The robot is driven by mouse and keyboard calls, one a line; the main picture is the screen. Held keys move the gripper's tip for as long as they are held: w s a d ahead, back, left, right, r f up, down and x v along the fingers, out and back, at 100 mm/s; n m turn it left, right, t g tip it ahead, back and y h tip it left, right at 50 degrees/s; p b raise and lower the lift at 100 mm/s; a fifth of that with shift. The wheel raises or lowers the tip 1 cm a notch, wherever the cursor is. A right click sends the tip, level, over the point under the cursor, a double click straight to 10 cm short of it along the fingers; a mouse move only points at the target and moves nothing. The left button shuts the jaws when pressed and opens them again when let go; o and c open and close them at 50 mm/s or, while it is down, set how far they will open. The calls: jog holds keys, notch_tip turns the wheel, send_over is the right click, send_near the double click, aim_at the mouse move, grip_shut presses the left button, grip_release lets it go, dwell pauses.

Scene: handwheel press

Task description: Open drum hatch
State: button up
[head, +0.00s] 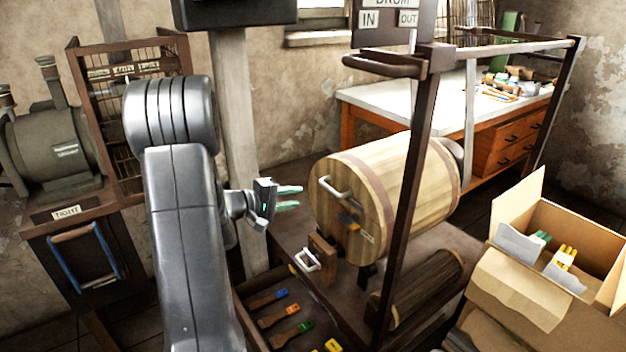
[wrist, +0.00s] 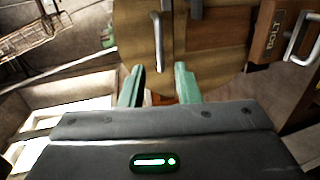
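The wooden drum (head: 400,180) lies on its side on a stand, its flat round end facing my gripper. That end carries a metal bar handle (head: 337,188) and a small dark and orange piece below it. The handle also shows upright in the wrist view (wrist: 157,45). A brown bolt block (head: 322,248) with a pale handle (head: 307,260) stands beside the drum's lower front; the wrist view shows its BOLT label (wrist: 275,32). My gripper (head: 292,197) is open, its green fingers (wrist: 159,84) apart and pointing at the drum face. It appears empty and apart from the handle.
A tray with several coloured tools (head: 285,318) lies below my gripper. An open cardboard box (head: 580,240) is at right, a white-topped workbench (head: 385,100) behind.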

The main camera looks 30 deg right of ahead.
aim_at(328, 189)
jog(key=x, duration=0.4)
jog(key=w+x, duration=0.1)
jog(key=x, duration=0.9)
jog(key=shift+w, duration=0.2)
grip_shut()
